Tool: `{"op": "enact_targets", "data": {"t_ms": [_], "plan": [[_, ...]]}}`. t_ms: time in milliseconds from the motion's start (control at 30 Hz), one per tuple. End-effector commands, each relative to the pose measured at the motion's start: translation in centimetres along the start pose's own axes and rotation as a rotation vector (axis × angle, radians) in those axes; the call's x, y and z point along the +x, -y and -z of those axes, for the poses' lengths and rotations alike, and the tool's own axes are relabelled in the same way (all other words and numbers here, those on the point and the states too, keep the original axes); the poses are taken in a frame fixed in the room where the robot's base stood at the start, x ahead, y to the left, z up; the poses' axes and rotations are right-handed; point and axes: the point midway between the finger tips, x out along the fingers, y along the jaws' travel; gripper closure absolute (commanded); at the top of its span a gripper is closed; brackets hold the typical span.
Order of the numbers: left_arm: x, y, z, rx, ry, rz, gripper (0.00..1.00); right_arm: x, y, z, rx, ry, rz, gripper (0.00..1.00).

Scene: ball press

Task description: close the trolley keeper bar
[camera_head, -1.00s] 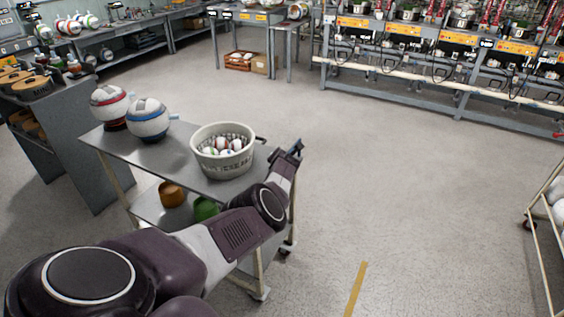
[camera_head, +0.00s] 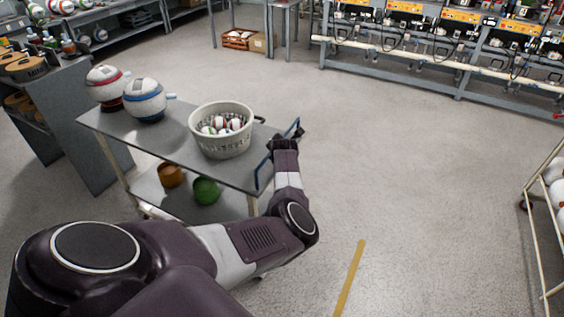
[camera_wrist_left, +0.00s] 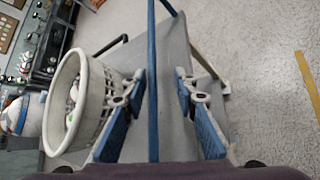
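The trolley (camera_head: 150,150) is a grey two-shelf cart on the left of the head view. Its keeper bar (camera_head: 259,172) is a thin blue bar at the trolley's right end, with its middle hidden behind my gripper. In the left wrist view the bar (camera_wrist_left: 152,60) runs upright through the picture, between the two blue-padded fingers. My left gripper (camera_head: 283,143) is at the bar, right of the white basket. In the wrist view the left gripper (camera_wrist_left: 161,76) is open, with gaps on both sides of the bar. My right gripper is in neither view.
A white basket of balls (camera_head: 222,143) stands on the top shelf close to the bar; two large balls (camera_head: 146,100) stand farther left. An orange and a green item (camera_head: 206,190) sit on the lower shelf. The floor right of the trolley is clear.

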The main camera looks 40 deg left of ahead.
Motion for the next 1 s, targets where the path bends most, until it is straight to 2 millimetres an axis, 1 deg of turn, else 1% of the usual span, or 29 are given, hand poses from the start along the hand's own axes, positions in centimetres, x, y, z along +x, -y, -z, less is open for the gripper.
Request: {"op": "enact_targets", "data": {"t_ms": [400,600,767,1000], "plan": [[-4.7,2.6,2.5,0.002,-0.002,0.004,0.73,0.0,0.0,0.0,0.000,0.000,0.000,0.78],[-6.4,3.3,3.4,0.001,-0.001,0.002,0.73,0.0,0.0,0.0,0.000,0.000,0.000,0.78],[-7.0,3.6,3.6,0.000,0.001,0.002,0.73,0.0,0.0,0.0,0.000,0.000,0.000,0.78],[-7.1,3.5,3.6,0.000,0.002,0.001,0.73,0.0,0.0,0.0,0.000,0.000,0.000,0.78]]}}
